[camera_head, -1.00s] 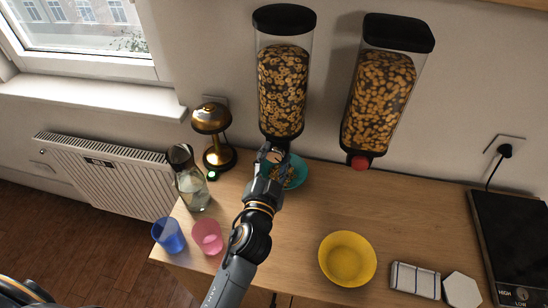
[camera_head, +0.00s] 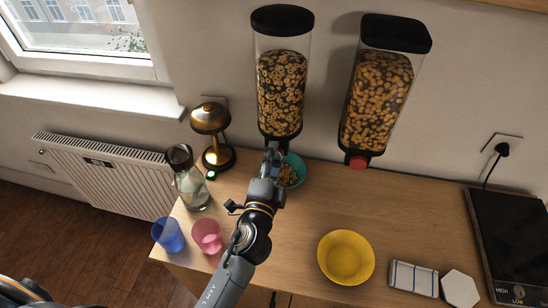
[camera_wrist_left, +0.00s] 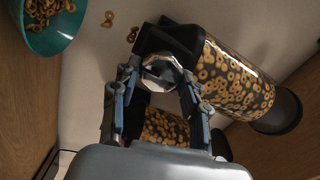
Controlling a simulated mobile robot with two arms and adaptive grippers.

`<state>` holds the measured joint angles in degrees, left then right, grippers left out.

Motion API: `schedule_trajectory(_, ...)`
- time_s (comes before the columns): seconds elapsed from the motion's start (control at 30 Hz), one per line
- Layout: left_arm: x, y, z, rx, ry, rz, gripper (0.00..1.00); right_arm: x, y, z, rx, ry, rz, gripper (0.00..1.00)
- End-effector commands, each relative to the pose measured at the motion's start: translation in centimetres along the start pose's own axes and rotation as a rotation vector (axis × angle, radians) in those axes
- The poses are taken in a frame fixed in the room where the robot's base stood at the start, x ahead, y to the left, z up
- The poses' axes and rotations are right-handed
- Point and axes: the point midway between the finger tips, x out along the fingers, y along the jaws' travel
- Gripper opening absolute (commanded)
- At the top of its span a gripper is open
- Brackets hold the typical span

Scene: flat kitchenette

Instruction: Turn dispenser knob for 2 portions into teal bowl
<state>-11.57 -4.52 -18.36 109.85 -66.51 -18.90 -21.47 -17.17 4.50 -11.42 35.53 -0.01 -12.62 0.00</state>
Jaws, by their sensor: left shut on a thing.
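The left dispenser (camera_head: 281,95) hangs on the wall, filled with ring cereal, and its body lies tilted in the left wrist view (camera_wrist_left: 235,80). My left gripper (camera_head: 270,157) is shut on its pale faceted knob (camera_wrist_left: 160,72), which shows between the fingertips. In the head view the gripper hides the knob. The teal bowl (camera_head: 301,172) stands under the outlet, partly hidden by my arm, with cereal in it. The bowl also shows at the top left of the wrist view (camera_wrist_left: 57,37). A few loose rings (camera_wrist_left: 132,34) show between outlet and bowl. My right gripper is out of view.
A right dispenser (camera_head: 378,100) has a red knob (camera_head: 358,162). A yellow bowl (camera_head: 346,258), folded cloth (camera_head: 414,279) and black scale-like device (camera_head: 510,240) lie right. Pink cup (camera_head: 207,237), blue cup (camera_head: 168,234), carafe (camera_head: 190,187) and brass lamp (camera_head: 211,120) stand left.

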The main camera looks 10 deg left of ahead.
Motion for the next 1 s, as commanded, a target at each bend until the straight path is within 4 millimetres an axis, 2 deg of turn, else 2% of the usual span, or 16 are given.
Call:
schedule_trajectory(0.63,0.08,-0.17,0.00,0.055,0.000,-0.004,0.13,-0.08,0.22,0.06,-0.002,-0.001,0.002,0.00)
schedule_trajectory(0.67,0.08,-0.18,0.00,0.055,0.000,-0.004,0.47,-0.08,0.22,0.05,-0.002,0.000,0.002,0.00)
schedule_trajectory(0.77,0.07,-0.15,0.01,0.054,0.000,-0.004,0.67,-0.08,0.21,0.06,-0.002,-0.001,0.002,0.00)
schedule_trajectory(1.0,0.03,-0.06,0.00,0.054,0.000,-0.002,0.68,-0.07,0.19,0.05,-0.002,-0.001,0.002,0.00)
